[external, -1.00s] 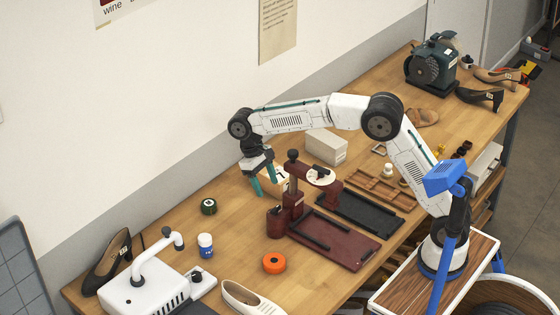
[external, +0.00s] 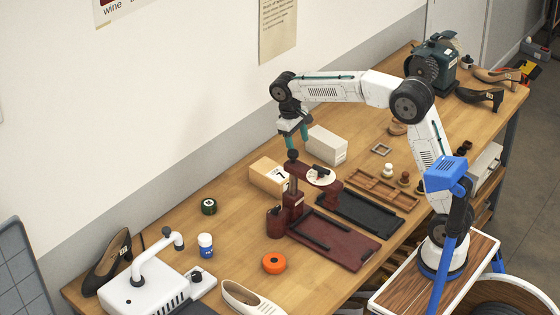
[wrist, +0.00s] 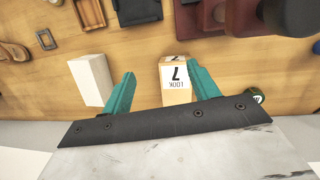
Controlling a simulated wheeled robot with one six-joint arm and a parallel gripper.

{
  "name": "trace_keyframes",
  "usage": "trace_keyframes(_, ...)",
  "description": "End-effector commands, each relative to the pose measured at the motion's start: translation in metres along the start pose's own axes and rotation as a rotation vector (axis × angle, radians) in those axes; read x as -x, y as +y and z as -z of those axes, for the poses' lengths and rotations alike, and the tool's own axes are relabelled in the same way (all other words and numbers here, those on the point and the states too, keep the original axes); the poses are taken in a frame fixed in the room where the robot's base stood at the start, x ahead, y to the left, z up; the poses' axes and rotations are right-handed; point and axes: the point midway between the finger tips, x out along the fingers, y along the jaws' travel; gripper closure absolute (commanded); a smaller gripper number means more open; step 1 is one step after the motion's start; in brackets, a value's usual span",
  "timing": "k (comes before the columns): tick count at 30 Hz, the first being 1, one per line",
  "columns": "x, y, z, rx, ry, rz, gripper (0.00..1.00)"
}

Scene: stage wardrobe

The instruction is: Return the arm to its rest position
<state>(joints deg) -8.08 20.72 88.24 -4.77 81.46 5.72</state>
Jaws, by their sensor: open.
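My gripper (external: 294,133) has two teal fingers and hangs over the bench, just above and behind the dark red press (external: 292,200). In the wrist view my gripper (wrist: 160,92) is open, its fingers spread with nothing held between them. A wooden block with a white label reading "LOOK 7" (wrist: 174,88) lies below, near the right finger in that view. The same block (external: 266,176) stands on the bench left of the press in the external view.
A white box (external: 326,146) stands close to my gripper's right. The black tray (external: 358,215), wooden tray (external: 383,190), orange roll (external: 274,263) and green grinder-like machine (external: 433,66) are on the bench (external: 235,229). A wall runs along the back.

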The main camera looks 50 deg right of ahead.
Motion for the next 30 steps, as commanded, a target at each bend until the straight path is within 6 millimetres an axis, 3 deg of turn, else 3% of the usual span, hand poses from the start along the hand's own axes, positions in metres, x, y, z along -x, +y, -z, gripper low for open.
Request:
trace_keyframes(6, 0.027, 0.022, -0.088, -0.015, 0.062, 0.025, 0.40)
trace_keyframes(13, 0.025, 0.038, -0.195, -0.031, 0.133, 0.054, 0.40)
trace_keyframes(21, -0.016, 0.043, -0.308, -0.053, 0.219, 0.079, 0.40)
trace_keyframes(25, -0.044, 0.041, -0.348, -0.061, 0.254, 0.088, 0.40)
trace_keyframes(30, -0.070, 0.038, -0.376, -0.068, 0.279, 0.094, 0.40)
